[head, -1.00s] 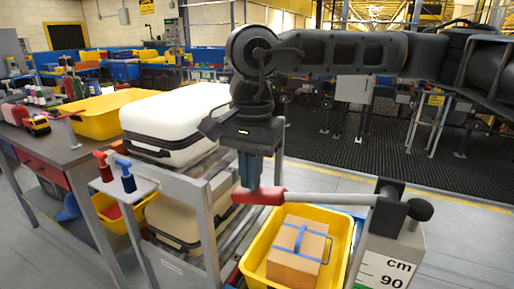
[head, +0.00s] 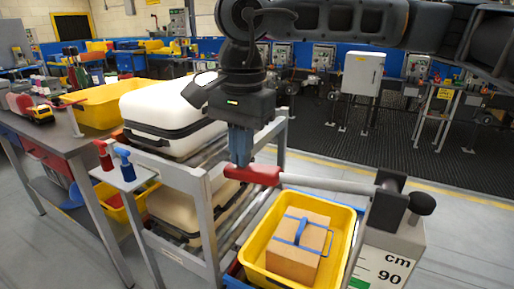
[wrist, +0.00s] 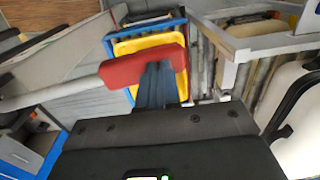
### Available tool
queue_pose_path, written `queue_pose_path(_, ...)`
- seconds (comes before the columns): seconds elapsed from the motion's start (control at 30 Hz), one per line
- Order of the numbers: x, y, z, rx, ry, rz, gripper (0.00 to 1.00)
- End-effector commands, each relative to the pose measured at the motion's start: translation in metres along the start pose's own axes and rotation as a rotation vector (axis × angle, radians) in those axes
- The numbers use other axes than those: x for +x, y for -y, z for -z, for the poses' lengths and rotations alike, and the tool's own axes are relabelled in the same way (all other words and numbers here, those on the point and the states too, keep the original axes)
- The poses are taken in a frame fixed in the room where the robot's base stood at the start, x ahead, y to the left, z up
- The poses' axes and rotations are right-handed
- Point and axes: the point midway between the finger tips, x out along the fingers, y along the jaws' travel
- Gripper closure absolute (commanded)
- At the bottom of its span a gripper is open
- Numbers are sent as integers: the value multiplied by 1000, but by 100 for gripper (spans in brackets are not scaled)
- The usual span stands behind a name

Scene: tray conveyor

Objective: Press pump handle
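The pump handle is a grey bar with a red grip (head: 252,175) at its left end. The bar runs from a dark pivot on a grey post at the right and slopes slightly up toward the grip. My gripper (head: 240,160) points down at the grip, its blue-grey fingers together with no visible gap. The fingertips appear to touch the top of the grip, not wrap around it. In the wrist view the red grip (wrist: 125,70) lies just beyond the fingers (wrist: 158,80), which partly cover it.
A yellow bin (head: 340,230) holding a cardboard box (head: 298,262) with blue straps stands below the bar. A white suitcase (head: 160,125) lies on the rack (head: 208,210) at left. A side shelf holds red and blue spray tops. Floor beyond the bin is clear.

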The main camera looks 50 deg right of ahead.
Motion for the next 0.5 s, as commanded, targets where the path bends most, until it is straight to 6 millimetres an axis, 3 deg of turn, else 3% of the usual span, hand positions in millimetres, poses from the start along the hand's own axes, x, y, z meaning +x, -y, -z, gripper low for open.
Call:
queue_pose_path(0.03,-15,7,-4,-3,-5,7,100)
queue_pose_path(0.3,-70,25,-1,1,-5,6,100)
queue_pose_path(0.5,-97,33,-1,1,-5,6,100)
